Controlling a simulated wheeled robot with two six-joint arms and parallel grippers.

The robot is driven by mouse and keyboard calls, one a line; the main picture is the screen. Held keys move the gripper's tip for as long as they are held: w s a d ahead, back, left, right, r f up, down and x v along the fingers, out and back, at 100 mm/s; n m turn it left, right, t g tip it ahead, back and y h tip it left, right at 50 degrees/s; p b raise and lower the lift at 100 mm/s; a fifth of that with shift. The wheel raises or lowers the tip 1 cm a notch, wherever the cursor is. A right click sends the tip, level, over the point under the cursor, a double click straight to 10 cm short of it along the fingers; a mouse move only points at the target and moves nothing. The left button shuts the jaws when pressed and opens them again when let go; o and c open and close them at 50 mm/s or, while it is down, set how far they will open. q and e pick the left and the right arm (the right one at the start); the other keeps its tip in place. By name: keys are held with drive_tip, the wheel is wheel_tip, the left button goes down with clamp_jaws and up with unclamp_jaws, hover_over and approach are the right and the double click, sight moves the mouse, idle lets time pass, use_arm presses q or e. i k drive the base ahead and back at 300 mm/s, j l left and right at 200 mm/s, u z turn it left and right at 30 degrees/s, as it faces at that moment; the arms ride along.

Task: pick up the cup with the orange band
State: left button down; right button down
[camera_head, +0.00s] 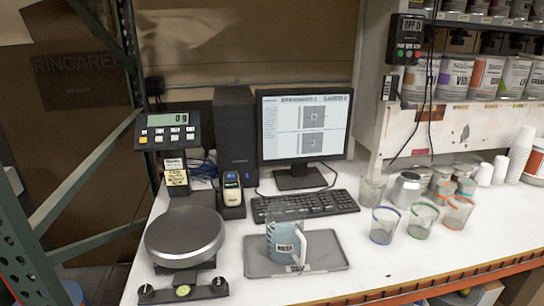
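The cup with the orange band (457,213) is a clear, tapered cup with an orange rim. It stands upright on the white table at the right. A cup with a green rim (422,221) stands just left of it, and a cup with a blue rim (384,226) stands farther left. Small orange and green items (466,188) sit close behind the orange-banded cup; I cannot tell exactly what they are. Neither of my grippers shows in the head view.
A metal container (405,190) and clear cups (372,191) stand behind the rimmed cups. A jug (286,240) stands on a grey tray (335,252), with a scale (184,238) at left. White cup stacks (519,150) stand far right. The table front near the rimmed cups is clear.

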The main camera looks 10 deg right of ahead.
sight(460, 207)
drive_tip(key=z, duration=1.65)
drive_tip(key=i+l+u, duration=0.1)
drive_tip(key=l, duration=0.25)
drive_tip(key=i+l, duration=0.1)
drive_tip(key=l, duration=0.25)
drive_tip(key=u, duration=0.05)
